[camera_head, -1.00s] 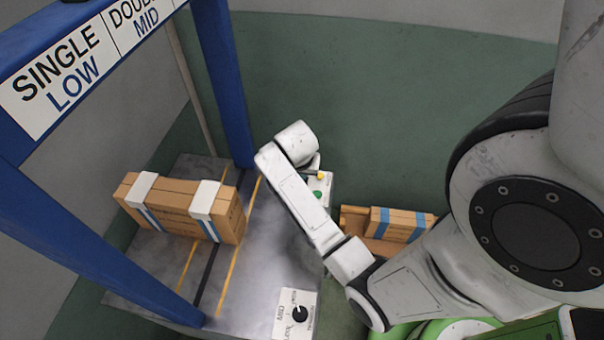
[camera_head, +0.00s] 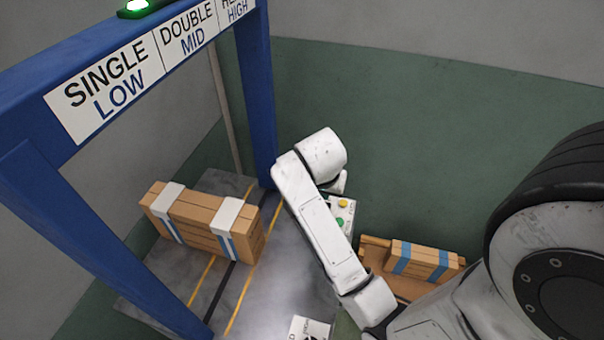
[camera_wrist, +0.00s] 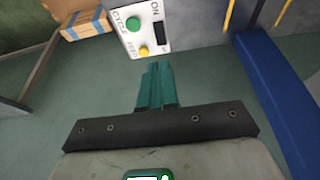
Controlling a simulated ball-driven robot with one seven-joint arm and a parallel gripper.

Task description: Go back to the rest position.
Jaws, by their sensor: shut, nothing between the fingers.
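My gripper (camera_wrist: 155,84) shows in the wrist view with its green fingers shut together and nothing between them. It points toward the control panel (camera_wrist: 144,30), which carries a green CYCLE button, a yellow button and a dark switch marked ON. A gap of floor seems to show between the fingertips and the panel. In the head view my white arm reaches over the station and its links hide the gripper. The panel (camera_head: 342,214) shows just right of the arm.
A blue frame (camera_head: 258,95) with SINGLE LOW and DOUBLE MID signs and a lit green lamp (camera_head: 137,6) spans the grey conveyor (camera_head: 268,285). A strapped carton stack (camera_head: 205,222) lies on it. Another carton (camera_head: 422,262) with blue straps sits at the right. Green floor behind is clear.

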